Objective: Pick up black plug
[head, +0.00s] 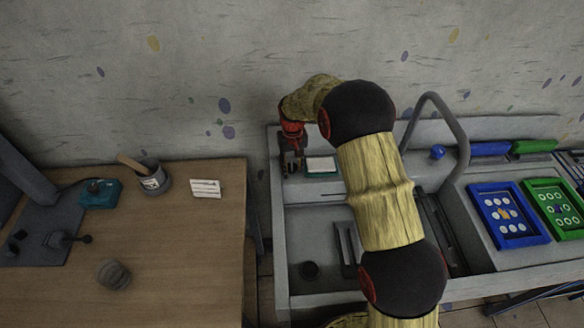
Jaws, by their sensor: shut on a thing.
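My gripper (291,162) points down at the back left corner of the grey workbench (330,190), left of a small teal block with a white top (320,166). It is shut on a small dark thing that appears to be the black plug. The fingers hide most of it, and its outline is too small to make out clearly. I cannot tell whether it touches the bench surface.
A wooden table (200,250) at left holds a cup (153,178), a white card (206,188), a teal device (100,193) and a round jar (113,273). A curved grey pipe (455,125), a blue tray (508,214) and a green tray (558,208) are at right.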

